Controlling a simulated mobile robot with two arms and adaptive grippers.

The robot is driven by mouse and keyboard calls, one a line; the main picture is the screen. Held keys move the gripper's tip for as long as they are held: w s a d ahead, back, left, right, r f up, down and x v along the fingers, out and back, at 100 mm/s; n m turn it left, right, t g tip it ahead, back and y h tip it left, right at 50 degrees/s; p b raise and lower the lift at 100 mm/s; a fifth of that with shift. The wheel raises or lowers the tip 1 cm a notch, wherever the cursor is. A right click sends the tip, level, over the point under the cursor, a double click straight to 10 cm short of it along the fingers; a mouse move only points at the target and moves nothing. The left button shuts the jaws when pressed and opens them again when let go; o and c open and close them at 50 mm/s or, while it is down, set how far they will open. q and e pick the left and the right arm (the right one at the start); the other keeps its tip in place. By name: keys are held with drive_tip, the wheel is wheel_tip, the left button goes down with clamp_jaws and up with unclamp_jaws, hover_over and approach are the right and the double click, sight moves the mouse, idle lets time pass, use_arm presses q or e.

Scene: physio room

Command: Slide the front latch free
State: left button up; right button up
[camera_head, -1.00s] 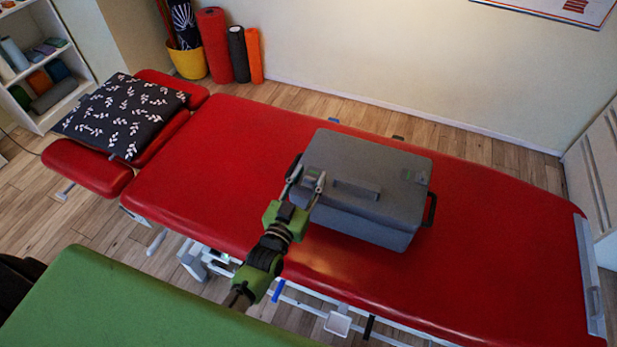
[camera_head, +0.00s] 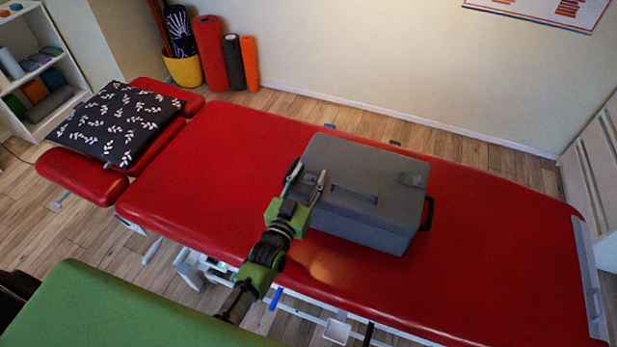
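A grey case (camera_head: 362,225) with a closed lid stands on the red treatment table (camera_head: 235,170). A small grey latch (camera_head: 412,180) shows at the right end of its lid. A bar handle (camera_head: 354,194) lies on top, and a black side handle (camera_head: 429,213) is on the right. My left gripper (camera_head: 305,183) is at the case's left end, its two fingers apart. It covers that part of the lid, so a second latch there is hidden. I cannot tell whether the fingers touch the case. My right gripper is not in view.
A dark leaf-patterned pillow (camera_head: 119,122) lies at the table's left end. A green padded surface (camera_head: 110,315) is at the near left. The red table is clear to both sides of the case. Rolled mats (camera_head: 211,52) stand by the wall.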

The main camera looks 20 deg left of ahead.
use_arm(q)
drive_tip(key=s, duration=1.2)
drive_tip(key=shift+a, duration=0.35)
drive_tip(key=shift+d+f, duration=0.1)
